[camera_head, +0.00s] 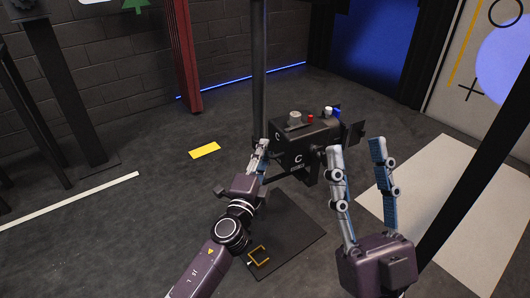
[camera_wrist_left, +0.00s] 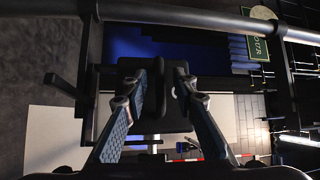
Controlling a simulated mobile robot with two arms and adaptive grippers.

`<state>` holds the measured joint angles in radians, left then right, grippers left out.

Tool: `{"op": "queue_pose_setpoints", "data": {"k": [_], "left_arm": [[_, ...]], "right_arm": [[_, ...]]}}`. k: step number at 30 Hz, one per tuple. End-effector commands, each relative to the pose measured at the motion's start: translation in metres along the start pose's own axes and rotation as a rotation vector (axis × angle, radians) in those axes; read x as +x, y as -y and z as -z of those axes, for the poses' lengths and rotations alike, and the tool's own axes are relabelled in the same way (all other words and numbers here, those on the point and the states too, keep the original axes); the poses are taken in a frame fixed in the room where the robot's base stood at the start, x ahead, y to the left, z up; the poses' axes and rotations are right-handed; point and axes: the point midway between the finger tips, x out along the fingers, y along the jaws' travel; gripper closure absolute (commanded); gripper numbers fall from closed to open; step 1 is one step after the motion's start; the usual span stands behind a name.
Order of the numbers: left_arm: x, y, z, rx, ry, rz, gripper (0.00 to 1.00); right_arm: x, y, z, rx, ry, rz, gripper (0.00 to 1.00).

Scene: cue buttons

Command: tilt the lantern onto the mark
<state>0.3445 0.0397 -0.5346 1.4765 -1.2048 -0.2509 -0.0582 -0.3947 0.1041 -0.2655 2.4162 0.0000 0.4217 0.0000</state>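The lantern (camera_head: 309,143) is a black box on the dark upright pole, marked with white C letters, with flaps at its right end. My left gripper (camera_head: 258,156) is beside the lantern's left end, with its fingers parted. In the left wrist view, a dark rounded plate (camera_wrist_left: 151,115) lies behind and between the fingers of my left gripper (camera_wrist_left: 161,76); I see no clear contact. My right gripper (camera_head: 356,147) is open and empty, right of the lantern and nearer to me. A yellow strip (camera_head: 204,150) lies on the floor to the left. Which thing is the mark is unclear.
A pale panel (camera_head: 450,215) lies on the floor at the right. The upright pole (camera_head: 259,70) stands behind my left gripper. Floor on the left is mostly clear.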

Motion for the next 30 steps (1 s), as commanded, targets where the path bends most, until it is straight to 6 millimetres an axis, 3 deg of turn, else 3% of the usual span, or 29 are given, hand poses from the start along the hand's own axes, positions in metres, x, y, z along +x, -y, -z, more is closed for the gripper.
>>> {"op": "queue_pose_setpoints", "data": {"k": [4, 12, 20, 30], "left_arm": [[0.0101, -0.0006, 0.0003, 0.000, -0.001, -0.001, 0.74], [0.0119, -0.0002, 0.0004, -0.001, -0.001, -0.001, 0.74], [0.0116, -0.0003, 0.0002, 0.000, -0.001, -0.001, 1.00], [0.0115, -0.0006, 0.0001, 0.000, 0.000, -0.001, 1.00]], "right_arm": [[-0.0013, 0.0010, 0.0092, 0.003, -0.044, 0.001, 0.60], [-0.0011, 0.0011, 0.0117, 0.003, -0.055, 0.002, 0.60], [-0.0012, 0.0012, 0.0115, 0.003, -0.053, 0.002, 0.60], [-0.0012, 0.0012, 0.0113, 0.003, -0.053, 0.002, 0.60]]}}
